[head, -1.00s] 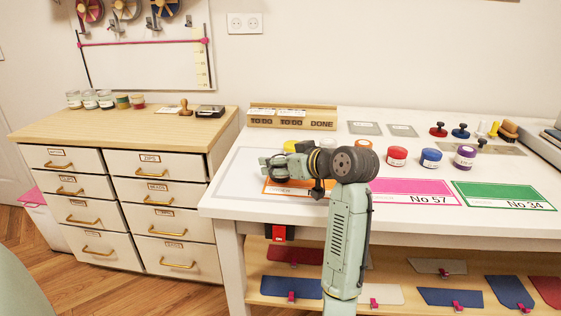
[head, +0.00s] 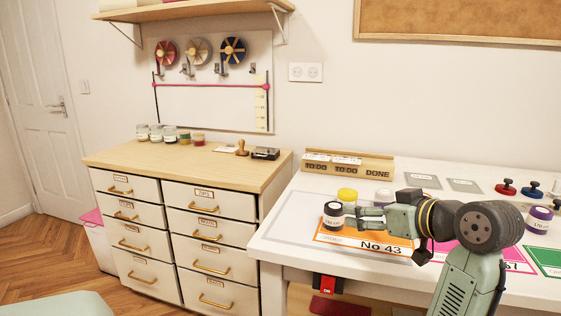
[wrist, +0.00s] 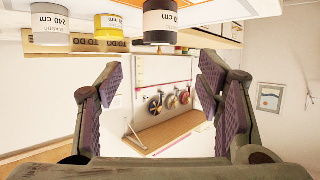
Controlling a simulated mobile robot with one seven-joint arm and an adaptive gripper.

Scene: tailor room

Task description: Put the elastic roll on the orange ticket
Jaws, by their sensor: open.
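A dark roll with a white label (head: 333,216) stands upright on the upper left part of the orange ticket (head: 340,240), marked No 43. My arm covers part of the ticket's right side.
A yellow-lidded roll (head: 347,197) stands close behind the dark roll, and a pale roll (head: 383,198) further right. A purple roll (head: 539,218) stands beyond my arm. A wooden TO DO/DONE holder (head: 347,166) is behind. The white table's (head: 285,232) left front is clear.

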